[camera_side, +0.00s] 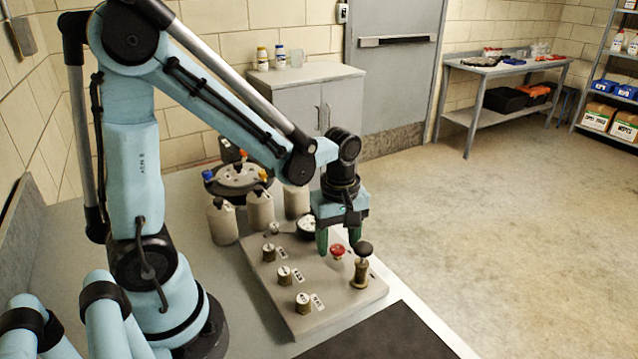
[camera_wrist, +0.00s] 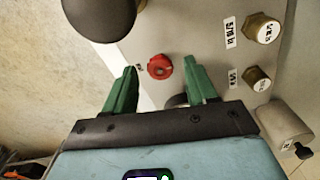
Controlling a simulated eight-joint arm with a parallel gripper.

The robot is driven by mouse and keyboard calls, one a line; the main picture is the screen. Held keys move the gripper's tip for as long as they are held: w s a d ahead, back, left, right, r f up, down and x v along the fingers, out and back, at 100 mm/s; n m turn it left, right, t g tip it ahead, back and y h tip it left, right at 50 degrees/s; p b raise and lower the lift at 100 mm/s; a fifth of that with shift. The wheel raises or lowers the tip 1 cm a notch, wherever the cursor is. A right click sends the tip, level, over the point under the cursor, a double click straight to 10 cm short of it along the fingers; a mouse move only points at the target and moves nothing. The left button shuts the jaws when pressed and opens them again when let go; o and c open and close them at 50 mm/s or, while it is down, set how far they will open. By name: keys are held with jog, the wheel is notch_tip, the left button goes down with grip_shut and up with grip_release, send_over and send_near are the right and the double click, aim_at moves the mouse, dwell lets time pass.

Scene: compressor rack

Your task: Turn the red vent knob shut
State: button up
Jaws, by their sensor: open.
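The red vent knob (camera_side: 338,250) stands on the grey panel (camera_side: 345,294) near its far right edge, beside a black-topped brass post. In the wrist view the red knob (camera_wrist: 160,67) shows just beyond and between the two green fingertips. My gripper (camera_side: 340,240) is open and points down over the far part of the panel; it also shows in the wrist view (camera_wrist: 158,80). The fingers are spread on either side of the knob's line, with nothing held between them. I cannot tell whether a finger touches the knob.
A black ball-topped brass post (camera_side: 363,262) stands close to the knob's right. Several brass knobs (camera_side: 284,275) with labels line the panel's left side. A round gauge (camera_side: 307,228) sits behind. Grey bottles (camera_side: 222,222) stand at the back left. A dark mat (camera_side: 385,335) lies in front.

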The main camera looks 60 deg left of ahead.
jog(key=shift+f, duration=0.4)
jog(key=c, duration=1.1)
jog(key=shift+o, duration=0.2)
